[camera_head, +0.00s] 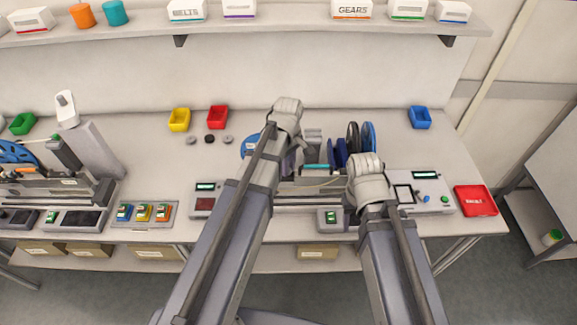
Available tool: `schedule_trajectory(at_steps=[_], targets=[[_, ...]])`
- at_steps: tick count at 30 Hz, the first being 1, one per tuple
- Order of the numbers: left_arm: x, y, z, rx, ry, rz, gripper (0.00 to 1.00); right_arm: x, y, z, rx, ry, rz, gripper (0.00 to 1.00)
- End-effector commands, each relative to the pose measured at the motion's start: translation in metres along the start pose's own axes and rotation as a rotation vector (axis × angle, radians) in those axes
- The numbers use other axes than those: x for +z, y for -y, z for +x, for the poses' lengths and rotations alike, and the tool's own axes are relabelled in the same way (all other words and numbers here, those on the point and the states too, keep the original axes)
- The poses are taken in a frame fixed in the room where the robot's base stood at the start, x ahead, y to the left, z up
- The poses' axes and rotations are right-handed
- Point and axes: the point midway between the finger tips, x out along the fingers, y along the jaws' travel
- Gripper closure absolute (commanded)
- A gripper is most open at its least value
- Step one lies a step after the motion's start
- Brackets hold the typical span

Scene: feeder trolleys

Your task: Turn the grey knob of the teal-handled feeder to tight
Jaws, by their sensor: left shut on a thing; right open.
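A short teal bar (316,166), which looks like the teal handle of a feeder, shows in the head view between my two wrists. Most of that feeder's body is hidden behind my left arm. I cannot make out the grey knob. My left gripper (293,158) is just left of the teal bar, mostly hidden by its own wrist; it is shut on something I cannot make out. My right gripper (352,190) is open, to the right of and nearer than the teal bar, its fingers largely hidden by its wrist.
Blue panels (340,152) and dark and blue reels (368,136) stand behind my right wrist. A control box (430,190) and red tray (476,200) are at the right. Yellow (179,119), red (217,116) and blue (420,117) bins stand at the back. Another machine (60,185) is at left.

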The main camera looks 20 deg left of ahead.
Motion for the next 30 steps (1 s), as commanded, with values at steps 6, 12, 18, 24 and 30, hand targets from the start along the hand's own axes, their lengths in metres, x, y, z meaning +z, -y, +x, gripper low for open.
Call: schedule_trajectory(at_steps=[6, 12, 18, 24, 30], targets=[[0.0001, 0.0001, 0.0, 0.0, 0.0, 0.003, 1.0, 0.0, 0.0, 0.0, 0.0, 0.0, 0.0, 0.49], [0.0001, 0.0, 0.0001, 0.0, 0.0, 0.048, 1.0, 0.0, 0.0, 0.0001, 0.0, 0.0, 0.0, 0.49], [0.0001, 0.0, 0.0001, 0.0, 0.0, 0.177, 1.0, 0.0, 0.0, 0.0001, 0.0, 0.0, 0.0, 0.49], [0.0001, 0.0, 0.0001, 0.0, 0.0, 0.362, 1.0, 0.0, 0.0, 0.0001, 0.0, 0.0, 0.0, 0.49], [0.0001, 0.0, 0.0001, 0.0, 0.0, 0.553, 1.0, 0.0, 0.0, 0.0001, 0.0, 0.0, 0.0, 0.49]])
